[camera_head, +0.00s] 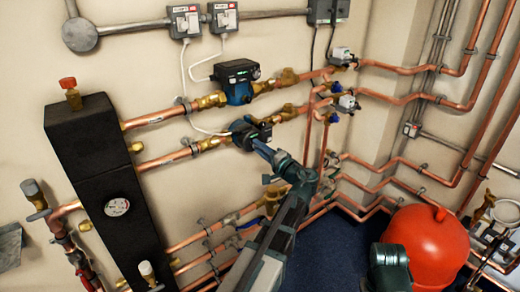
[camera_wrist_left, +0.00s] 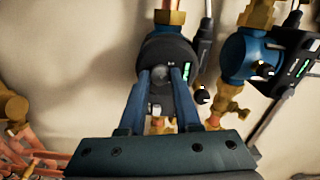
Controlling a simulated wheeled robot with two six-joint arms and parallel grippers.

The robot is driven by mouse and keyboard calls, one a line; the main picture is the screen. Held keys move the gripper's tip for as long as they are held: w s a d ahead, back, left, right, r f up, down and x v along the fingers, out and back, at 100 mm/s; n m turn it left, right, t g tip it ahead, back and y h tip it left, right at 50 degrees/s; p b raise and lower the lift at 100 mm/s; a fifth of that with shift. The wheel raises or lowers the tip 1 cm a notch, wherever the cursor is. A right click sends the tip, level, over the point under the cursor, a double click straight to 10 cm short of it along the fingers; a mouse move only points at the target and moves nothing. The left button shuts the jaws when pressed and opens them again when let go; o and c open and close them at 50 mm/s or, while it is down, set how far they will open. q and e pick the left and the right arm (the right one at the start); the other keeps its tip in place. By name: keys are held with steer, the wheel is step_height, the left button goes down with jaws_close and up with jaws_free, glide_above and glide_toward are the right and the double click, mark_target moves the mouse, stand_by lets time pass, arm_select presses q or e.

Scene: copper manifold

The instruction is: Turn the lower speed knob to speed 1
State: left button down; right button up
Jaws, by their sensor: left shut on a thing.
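The lower pump (camera_head: 243,127) sits on the lower horizontal copper pipe, with a dark body. My left gripper (camera_head: 258,146) reaches its front from below right. In the left wrist view, the dark pump head (camera_wrist_left: 165,48) is straight ahead, with a small green display on its right side. The fingers of the left gripper (camera_wrist_left: 161,78) are shut on the grey round speed knob (camera_wrist_left: 160,75), one on each side. The knob's pointer and speed marks cannot be made out. The knob is hidden by the gripper in the head view.
The upper pump (camera_head: 238,82) is above on a parallel pipe; it also shows beside the lower pump in the left wrist view (camera_wrist_left: 238,55). A black manifold block (camera_head: 95,165) stands left. Copper pipes and valves surround the arm. A red tank (camera_head: 425,240) stands lower right.

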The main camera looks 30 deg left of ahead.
stand_by(0.4)
arm_select(q)
steer(key=c, duration=0.6)
jaws_free()
steer(key=v, duration=1.4)
steer(key=shift+a+f, duration=0.1)
